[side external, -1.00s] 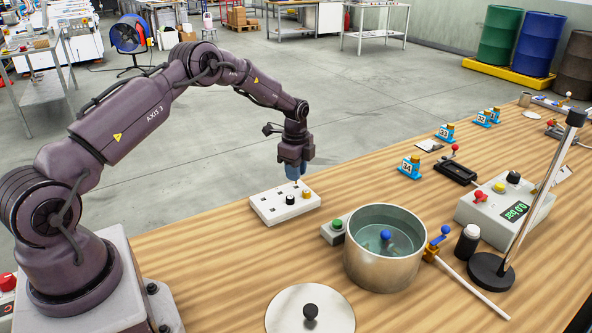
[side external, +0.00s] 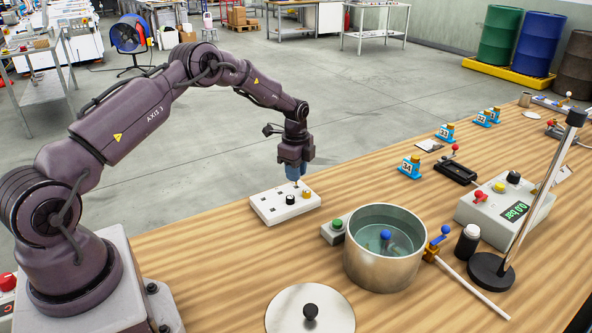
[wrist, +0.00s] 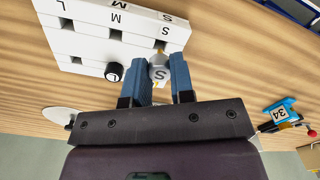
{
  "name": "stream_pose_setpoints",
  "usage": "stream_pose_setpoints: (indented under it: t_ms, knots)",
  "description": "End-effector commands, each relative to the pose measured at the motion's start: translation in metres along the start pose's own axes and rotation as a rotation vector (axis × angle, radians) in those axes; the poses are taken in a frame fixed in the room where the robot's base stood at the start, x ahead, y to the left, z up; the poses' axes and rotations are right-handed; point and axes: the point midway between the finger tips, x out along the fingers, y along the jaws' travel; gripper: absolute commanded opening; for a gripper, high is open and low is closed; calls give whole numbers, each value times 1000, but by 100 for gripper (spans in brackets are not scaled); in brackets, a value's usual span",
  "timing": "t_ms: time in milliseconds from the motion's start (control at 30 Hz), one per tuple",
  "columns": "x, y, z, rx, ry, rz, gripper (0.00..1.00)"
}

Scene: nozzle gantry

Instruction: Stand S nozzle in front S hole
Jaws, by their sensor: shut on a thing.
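My gripper (side external: 294,178) points down over the right part of the white nozzle block in the side view. In the wrist view its two blue fingers (wrist: 159,72) are shut on the S nozzle (wrist: 159,69), a small grey piece marked S with a yellow part beside it. The S nozzle is close to the block's S column (wrist: 164,31); I cannot tell whether its base touches the block or the table. The white block (wrist: 90,47) has rows of dark holes and the letters S, M and L. A black nozzle marked L (wrist: 114,71) stands at the block's near side.
A metal pot (side external: 383,264) of liquid and a green button box (side external: 337,231) stand to the right of the block. A round lid (side external: 310,315) lies in front. Blue numbered blocks (side external: 409,168) stand farther back. Bare wooden table (side external: 220,250) lies left of the pot.

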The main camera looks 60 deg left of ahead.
Motion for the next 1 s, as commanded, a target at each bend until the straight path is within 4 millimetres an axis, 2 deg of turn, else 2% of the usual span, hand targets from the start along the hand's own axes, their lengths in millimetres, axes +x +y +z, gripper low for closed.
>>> stream_pose_setpoints:
  t_ms: [1000]
  knots:
    - [20,0,0,0,0,0,0]
